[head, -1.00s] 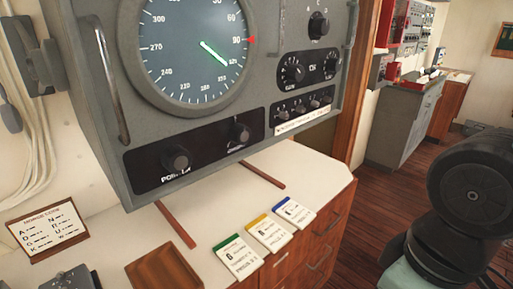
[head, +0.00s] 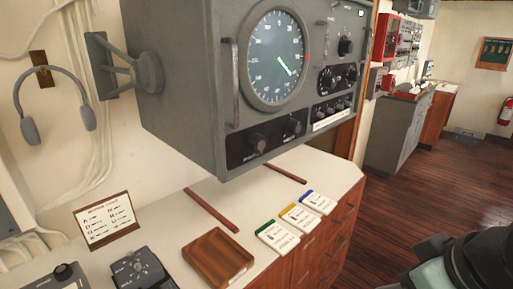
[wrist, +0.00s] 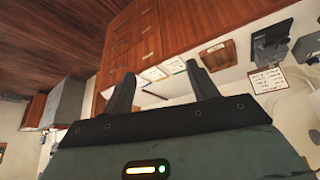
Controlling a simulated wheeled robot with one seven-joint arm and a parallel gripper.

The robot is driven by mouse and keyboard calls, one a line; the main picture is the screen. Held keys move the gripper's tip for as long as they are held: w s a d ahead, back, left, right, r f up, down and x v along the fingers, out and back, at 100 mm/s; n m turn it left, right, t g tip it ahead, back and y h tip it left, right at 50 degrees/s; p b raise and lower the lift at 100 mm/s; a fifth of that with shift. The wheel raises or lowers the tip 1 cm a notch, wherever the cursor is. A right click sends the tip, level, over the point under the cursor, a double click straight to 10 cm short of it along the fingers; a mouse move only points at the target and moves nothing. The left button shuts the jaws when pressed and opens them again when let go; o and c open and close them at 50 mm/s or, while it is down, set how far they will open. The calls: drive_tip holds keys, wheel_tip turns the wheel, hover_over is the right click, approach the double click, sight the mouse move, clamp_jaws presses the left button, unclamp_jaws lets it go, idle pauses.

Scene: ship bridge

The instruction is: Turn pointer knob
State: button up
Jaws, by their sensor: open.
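The pointer knob (head: 258,143) is the left of two dark round knobs on the black strip below the dial of the grey console (head: 180,95). Its label is too small to read now. The dial (head: 277,57) shows a bright green pointer line. My gripper (wrist: 160,72) is open and empty in the wrist view, its two dark fingers apart. The knob does not show in the wrist view, and nothing is between the fingers. In the head view only part of my arm shows at the lower right, well away from the knob.
The white counter (head: 160,213) under the console holds a wooden tray (head: 218,258), several cards and a Morse code card (head: 106,220). Headphones (head: 55,105) hang on the left wall. The wooden floor (head: 420,185) at right is clear.

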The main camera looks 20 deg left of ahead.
drive_tip(key=w+a+r+n+t+y, duration=0.2)
drive_tip(key=w+a+r+t+y, duration=0.1)
drive_tip(key=w+a+r+y, duration=0.25)
drive_tip(key=n+y+p, duration=0.2)
drive_tip(key=n+y, duration=0.1)
drive_tip(key=y, duration=0.4)
approach(261, 145)
drive_tip(key=shift+g, duration=0.3)
drive_tip(key=p+x, duration=0.6)
drive_tip(key=x, duration=0.1)
drive_tip(key=shift+w+r, duration=0.1)
drive_tip(key=shift+w, duration=0.15)
drive_tip(key=shift+w+a+p, duration=0.25)
drive_tip(key=shift+a+p, duration=0.1)
drive_tip(key=shift+a, duration=0.3)
drive_tip(key=shift+c, duration=0.3)
drive_tip(key=c, duration=0.9)
